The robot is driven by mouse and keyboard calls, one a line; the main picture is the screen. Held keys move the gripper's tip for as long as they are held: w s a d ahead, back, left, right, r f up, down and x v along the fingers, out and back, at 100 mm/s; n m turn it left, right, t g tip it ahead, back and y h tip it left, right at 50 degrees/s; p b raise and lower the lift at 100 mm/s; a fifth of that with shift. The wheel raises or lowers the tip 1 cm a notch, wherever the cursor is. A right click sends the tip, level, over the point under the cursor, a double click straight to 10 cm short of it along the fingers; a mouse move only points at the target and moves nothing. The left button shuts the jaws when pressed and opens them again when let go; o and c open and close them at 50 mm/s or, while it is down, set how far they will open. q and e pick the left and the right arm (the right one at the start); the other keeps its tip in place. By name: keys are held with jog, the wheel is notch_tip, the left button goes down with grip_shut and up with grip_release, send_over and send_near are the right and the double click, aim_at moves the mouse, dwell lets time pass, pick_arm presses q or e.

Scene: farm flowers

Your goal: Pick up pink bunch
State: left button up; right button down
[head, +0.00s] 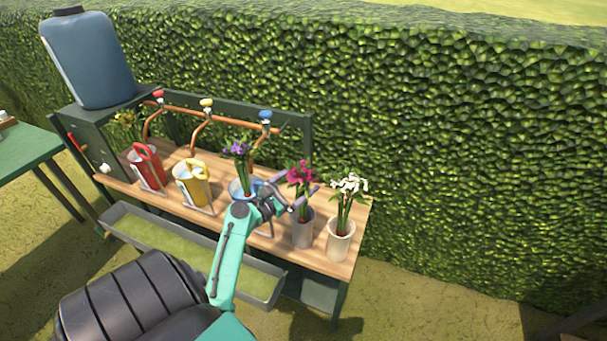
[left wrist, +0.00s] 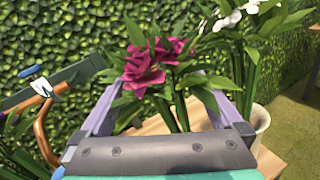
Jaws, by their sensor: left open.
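The pink bunch (head: 301,172) stands upright in a grey pot (head: 302,234) near the right end of the wooden bench. My left gripper (head: 298,189) is open beside it, at the height of the stems just below the blooms. In the left wrist view the pink bunch (left wrist: 150,66) shows beyond and between the two spread fingers (left wrist: 162,108), with green stems in the gap. I cannot tell whether the fingers touch it. Its pot is hidden in that view. My right gripper is not in view.
White flowers (head: 349,186) stand in a pale pot close to the right. A purple bunch (head: 238,152) is left of my gripper, with yellow (head: 191,189) and red (head: 147,167) watering cans further left. Copper pipes (head: 200,113) with taps rise behind. A hedge stands behind the bench.

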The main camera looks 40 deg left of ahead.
pick_arm(q)
jog(key=w+p, duration=0.1)
jog(key=w, duration=0.3)
jog(key=shift+w+d+r, duration=0.1)
jog(key=shift+w+r, duration=0.05)
jog(key=shift+w, duration=0.05)
jog(key=shift+w+f, duration=0.2)
jog(key=shift+w, duration=0.25)
jog(key=shift+s+r, duration=0.1)
grip_shut()
notch_tip(320, 180, up, 20)
jog(key=p, duration=0.3)
jog(key=shift+p, duration=0.35)
